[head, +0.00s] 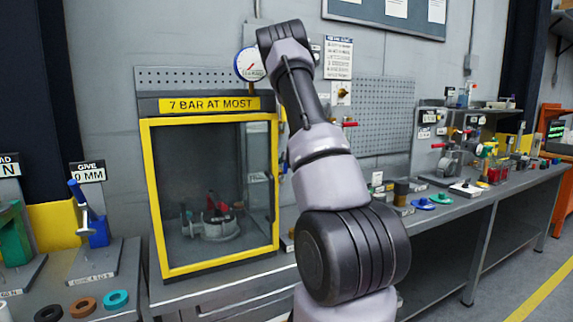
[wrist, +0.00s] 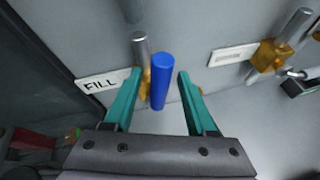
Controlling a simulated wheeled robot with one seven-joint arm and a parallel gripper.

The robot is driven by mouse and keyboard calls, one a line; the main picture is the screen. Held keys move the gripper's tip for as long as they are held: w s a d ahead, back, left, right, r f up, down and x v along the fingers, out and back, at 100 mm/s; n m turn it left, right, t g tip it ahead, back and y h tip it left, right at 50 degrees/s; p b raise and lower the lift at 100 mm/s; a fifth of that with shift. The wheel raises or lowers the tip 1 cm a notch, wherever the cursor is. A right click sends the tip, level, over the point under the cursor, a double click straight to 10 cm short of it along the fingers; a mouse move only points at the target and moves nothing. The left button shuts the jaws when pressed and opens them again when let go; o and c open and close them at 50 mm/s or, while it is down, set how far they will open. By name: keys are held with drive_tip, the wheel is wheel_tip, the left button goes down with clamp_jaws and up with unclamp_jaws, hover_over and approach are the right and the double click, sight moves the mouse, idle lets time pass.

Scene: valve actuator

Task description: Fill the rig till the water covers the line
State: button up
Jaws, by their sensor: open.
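In the wrist view, a blue lever handle (wrist: 161,82) points toward the camera from a brass valve on a vertical grey pipe (wrist: 141,50). A white label reading "FILL" (wrist: 100,83) is beside it on the left. My gripper (wrist: 160,75) is open, with one teal finger on each side of the blue handle and gaps showing on both sides. In the head view, the rig (head: 212,226) is a grey round body with red parts inside a yellow-framed cabinet (head: 150,210). My arm hides my gripper and the fill valve there. I cannot make out any water or line.
A second brass valve (wrist: 268,57) with a blank-looking label is at the right in the wrist view. A pressure gauge (head: 250,64) hangs above the cabinet's right side. A long workbench (head: 480,205) with several tools and parts runs off to the right.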

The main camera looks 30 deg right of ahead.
drive_tip(key=v, duration=1)
drive_tip(key=shift+s, duration=0.35)
drive_tip(key=shift+r, duration=0.1)
